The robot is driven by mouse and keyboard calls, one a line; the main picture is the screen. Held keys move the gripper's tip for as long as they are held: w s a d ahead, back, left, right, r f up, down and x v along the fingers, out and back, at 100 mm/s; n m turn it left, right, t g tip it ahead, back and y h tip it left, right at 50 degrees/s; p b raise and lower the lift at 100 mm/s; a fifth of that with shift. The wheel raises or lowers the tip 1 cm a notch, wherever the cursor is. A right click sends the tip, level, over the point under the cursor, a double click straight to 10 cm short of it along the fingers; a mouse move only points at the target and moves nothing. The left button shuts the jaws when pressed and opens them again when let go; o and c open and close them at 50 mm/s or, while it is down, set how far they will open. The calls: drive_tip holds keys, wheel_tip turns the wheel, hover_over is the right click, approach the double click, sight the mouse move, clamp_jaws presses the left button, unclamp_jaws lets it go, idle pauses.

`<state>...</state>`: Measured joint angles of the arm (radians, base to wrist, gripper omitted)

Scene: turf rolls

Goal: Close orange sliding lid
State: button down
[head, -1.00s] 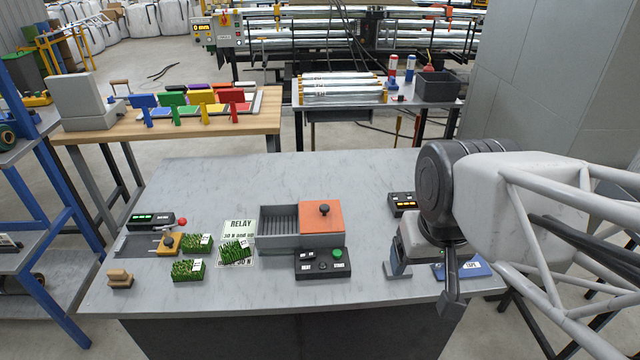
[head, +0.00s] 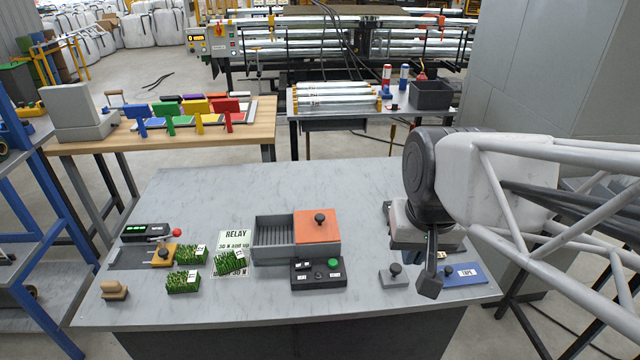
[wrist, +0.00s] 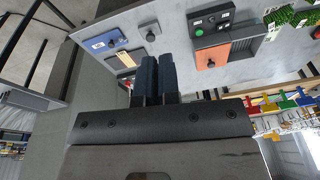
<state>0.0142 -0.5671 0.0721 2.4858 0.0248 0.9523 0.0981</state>
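The orange sliding lid (head: 330,229) with a dark knob (head: 320,217) covers the right part of a grey box (head: 285,257). The left part of the box is uncovered and shows a ribbed inside. In the wrist view the orange lid (wrist: 206,53) and its knob lie right of my fingers. My gripper (head: 430,283) is over the right side of the table, apart from the lid and to its right. In the wrist view the two dark fingers of my gripper (wrist: 158,60) lie side by side with almost no gap, and nothing shows between them.
A black panel with a green button (head: 334,264) stands directly in front of the box. A grey block with a knob (head: 394,277) and a blue tape pad (head: 464,274) lie near my gripper. Grass pieces (head: 183,284) and a relay sheet (head: 238,241) are to the left.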

drive_tip(key=w+f+m+g+y, duration=0.1)
drive_tip(key=w+f+m, duration=0.2)
drive_tip(key=w, duration=0.9)
drive_tip(key=w+f+m+g+y, duration=0.1)
drive_tip(key=w+f+m, duration=0.2)
drive_tip(key=w, duration=0.9)
drive_tip(key=w+f+m+g+y, duration=0.1)
drive_tip(key=w+f+m+y, duration=0.1)
drive_tip(key=w+f+m, duration=0.2)
drive_tip(key=w+m, duration=0.3)
drive_tip(key=w, duration=0.5)
drive_tip(key=shift+w+a+m, duration=0.2)
drive_tip(key=shift+w+m, duration=0.1)
approach(325, 222)
wheel_tip(325, 222, down, 4)
drive_tip(key=d, duration=0.2)
drive_tip(key=shift+a+f, duration=0.25)
drive_tip(key=shift+a, duration=0.6)
drive_tip(key=shift+s+a, duration=0.2)
drive_tip(key=shift+a, duration=0.8)
